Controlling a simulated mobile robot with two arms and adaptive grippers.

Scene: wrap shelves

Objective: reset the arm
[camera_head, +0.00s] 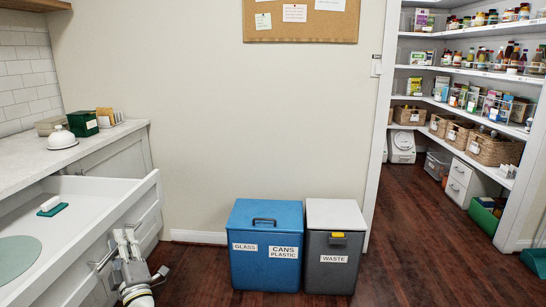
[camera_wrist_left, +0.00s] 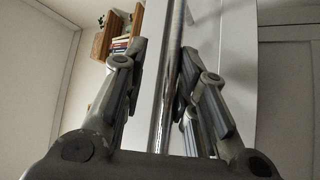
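My left gripper (camera_head: 124,240) is at the front of the pulled-out white drawer (camera_head: 150,198), at the lower left of the head view. In the left wrist view a metal bar handle (camera_wrist_left: 170,80) runs lengthwise between the two fingers. The fingers (camera_wrist_left: 165,75) stand apart on either side of the bar. A gap shows between the left finger and the bar; the right finger is very close to it, and I cannot tell if they touch. My right gripper is in neither view.
The drawer holds a green-and-white brush or sponge (camera_head: 52,206) and a round grey-green disc (camera_head: 14,256). A counter (camera_head: 100,137) stands behind it. Blue (camera_head: 266,270) and grey (camera_head: 330,270) bins stand against the wall. Pantry shelves (camera_head: 470,112) are at right. Wooden floor between is clear.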

